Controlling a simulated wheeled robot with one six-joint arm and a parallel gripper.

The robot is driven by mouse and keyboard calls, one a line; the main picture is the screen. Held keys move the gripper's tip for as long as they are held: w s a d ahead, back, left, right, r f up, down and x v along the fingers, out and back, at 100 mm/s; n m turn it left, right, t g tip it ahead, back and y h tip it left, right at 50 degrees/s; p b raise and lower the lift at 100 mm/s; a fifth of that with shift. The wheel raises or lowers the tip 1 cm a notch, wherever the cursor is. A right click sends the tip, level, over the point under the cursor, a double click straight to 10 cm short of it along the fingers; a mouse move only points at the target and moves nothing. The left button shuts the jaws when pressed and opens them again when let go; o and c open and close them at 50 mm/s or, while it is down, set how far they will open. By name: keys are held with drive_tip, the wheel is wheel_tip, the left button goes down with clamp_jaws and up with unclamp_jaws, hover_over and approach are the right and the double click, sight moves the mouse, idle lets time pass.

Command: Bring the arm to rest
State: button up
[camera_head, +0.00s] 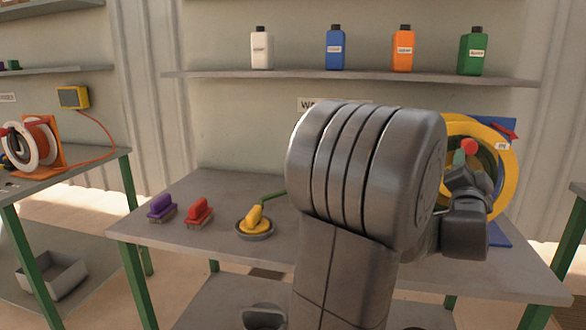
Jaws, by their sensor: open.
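My arm fills the middle of the head view, its large grey elbow joint in front of the table (240,198). My gripper (468,174) is at the right, dark and small beyond the wrist, in front of a yellow ring-shaped reel (511,178) on a blue stand (497,240). The jaws are open. The fingers are hard to make out, and I cannot tell whether they touch the reel. A red knob (469,147) and a green part show just above the gripper. The arm hides the middle of the table and part of the reel.
A purple brush (161,207), a red brush (199,211) and a yellow-handled tool (254,217) in a round dish (254,234) stand left of my arm. Several bottles line the shelf (350,77) behind. Another table with an orange reel (46,142) is at the far left.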

sight(466, 148)
drive_tip(key=x, duration=0.9)
drive_tip(key=shift+w, duration=0.1)
drive_tip(key=shift+w+a+f+n, duration=0.15)
drive_tip(key=shift+a+n, duration=0.05)
drive_tip(key=shift+n, duration=0.2)
drive_tip(key=shift+a+n+t+b, duration=0.45)
drive_tip(key=shift+a+n, duration=0.15)
drive_tip(key=shift+n, duration=0.2)
